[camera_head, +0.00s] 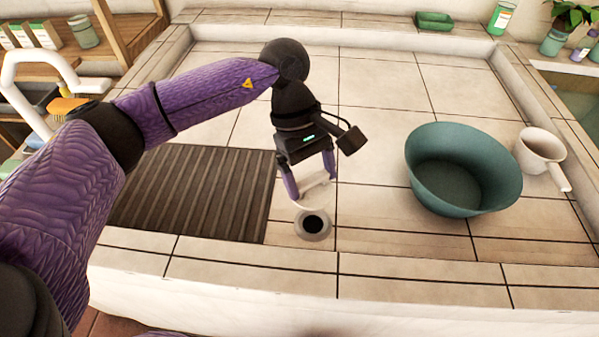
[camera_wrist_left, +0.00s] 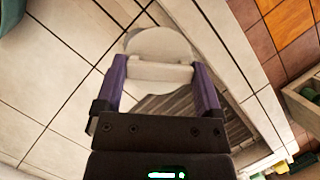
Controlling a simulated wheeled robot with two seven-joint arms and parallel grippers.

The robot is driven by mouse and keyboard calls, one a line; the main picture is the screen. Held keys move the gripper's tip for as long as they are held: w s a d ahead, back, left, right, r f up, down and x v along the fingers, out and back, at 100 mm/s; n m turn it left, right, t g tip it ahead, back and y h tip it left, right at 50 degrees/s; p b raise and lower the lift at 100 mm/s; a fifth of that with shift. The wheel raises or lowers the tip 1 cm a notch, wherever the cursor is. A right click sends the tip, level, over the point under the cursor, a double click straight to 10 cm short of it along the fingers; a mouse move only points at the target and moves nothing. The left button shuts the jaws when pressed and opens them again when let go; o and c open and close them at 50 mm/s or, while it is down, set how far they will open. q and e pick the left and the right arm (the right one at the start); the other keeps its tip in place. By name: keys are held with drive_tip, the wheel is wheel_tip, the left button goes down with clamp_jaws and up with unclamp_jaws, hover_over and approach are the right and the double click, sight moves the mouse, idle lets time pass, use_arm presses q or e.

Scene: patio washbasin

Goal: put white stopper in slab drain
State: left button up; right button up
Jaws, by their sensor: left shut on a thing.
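The white stopper (camera_wrist_left: 160,44) is a pale round disc with a raised grip bar. My left gripper (camera_head: 309,190) is shut on its bar, with one purple finger on each side. In the head view the white stopper (camera_head: 312,191) shows between the fingers, its disc partly hidden against the pale tiles. The slab drain (camera_head: 313,225) is a dark round hole with a metal rim, just in front of the gripper. The stopper is just behind the hole and does not cover it; its height above the slab is hard to tell. My right gripper is not in view.
A ribbed dark mat (camera_head: 195,195) lies left of the drain. A teal basin (camera_head: 463,170) and a white dipper (camera_head: 541,152) stand to the right. A green soap dish (camera_head: 434,21) sits on the back ledge. Bare tile surrounds the drain's right side.

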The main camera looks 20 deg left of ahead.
use_arm(q)
drive_tip(key=w+f+n+t+b, duration=0.1)
drive_tip(key=f+n+b, duration=0.2)
drive_tip(key=f, duration=0.2)
drive_tip(key=w+f+n+t+b, duration=0.1)
drive_tip(key=f+n+b, duration=0.2)
drive_tip(key=f, duration=0.3)
drive_tip(key=w+f+n+t+b, duration=0.1)
drive_tip(key=f+n+b, duration=0.3)
drive_tip(key=f+b, duration=0.1)
drive_tip(key=shift+w+a+f+t+h, duration=0.3)
drive_tip(key=shift+f+h, duration=0.1)
drive_tip(key=shift+f, duration=0.15)
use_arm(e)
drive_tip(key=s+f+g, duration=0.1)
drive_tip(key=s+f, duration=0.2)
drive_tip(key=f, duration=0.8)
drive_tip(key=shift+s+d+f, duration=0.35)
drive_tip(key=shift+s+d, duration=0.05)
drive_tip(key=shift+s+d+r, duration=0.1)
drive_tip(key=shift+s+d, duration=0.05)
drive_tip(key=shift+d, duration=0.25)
use_arm(q)
drive_tip(key=shift+f+b, duration=0.5)
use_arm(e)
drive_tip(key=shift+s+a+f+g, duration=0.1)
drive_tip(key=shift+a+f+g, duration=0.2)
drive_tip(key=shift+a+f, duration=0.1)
